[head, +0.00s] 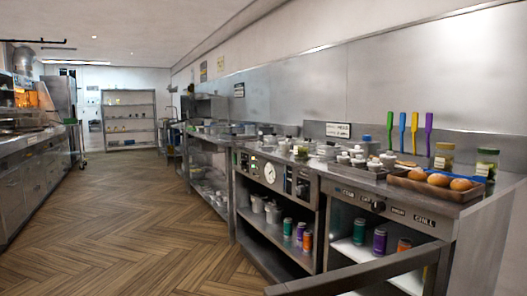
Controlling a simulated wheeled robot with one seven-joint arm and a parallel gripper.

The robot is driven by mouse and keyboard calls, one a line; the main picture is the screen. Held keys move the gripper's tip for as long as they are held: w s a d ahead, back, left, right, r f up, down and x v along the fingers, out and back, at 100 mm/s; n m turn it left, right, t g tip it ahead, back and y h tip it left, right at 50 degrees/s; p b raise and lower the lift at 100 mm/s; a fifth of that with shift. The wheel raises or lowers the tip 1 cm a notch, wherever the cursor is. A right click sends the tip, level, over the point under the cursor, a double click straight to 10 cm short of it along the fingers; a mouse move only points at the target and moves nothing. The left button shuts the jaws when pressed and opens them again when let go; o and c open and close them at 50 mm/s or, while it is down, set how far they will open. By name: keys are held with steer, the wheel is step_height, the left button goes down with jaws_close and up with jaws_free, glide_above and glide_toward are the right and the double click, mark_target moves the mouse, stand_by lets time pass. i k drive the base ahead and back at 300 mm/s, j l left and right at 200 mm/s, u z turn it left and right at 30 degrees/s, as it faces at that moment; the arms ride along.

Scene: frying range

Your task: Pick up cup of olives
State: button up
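I cannot single out a cup of olives for sure. Several small white cups (357,162) stand on the steel counter on the right, and their contents are too small to tell. A lidded glass jar with green contents (487,163) stands at the counter's right end, behind the bread rolls; what is in it is unclear. My gripper is not in view, so its distance from these things does not show.
A wooden tray (401,182) with round rolls sits at the counter's front right. Coloured utensils (402,131) hang behind it. Shelves below hold canisters (379,241). A metal bar (352,274) juts out low in front. The wooden floor (130,215) to the left is clear.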

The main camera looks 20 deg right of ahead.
mark_target(284, 149)
steer(key=i+j+z, duration=0.35)
steer(key=i+j, duration=0.3)
steer(key=i, duration=0.25)
steer(key=i+j+z, duration=0.3)
steer(key=i+j, duration=0.5)
steer(key=i+l+z, duration=0.15)
steer(key=i+z, duration=0.25)
steer(key=i, duration=0.1)
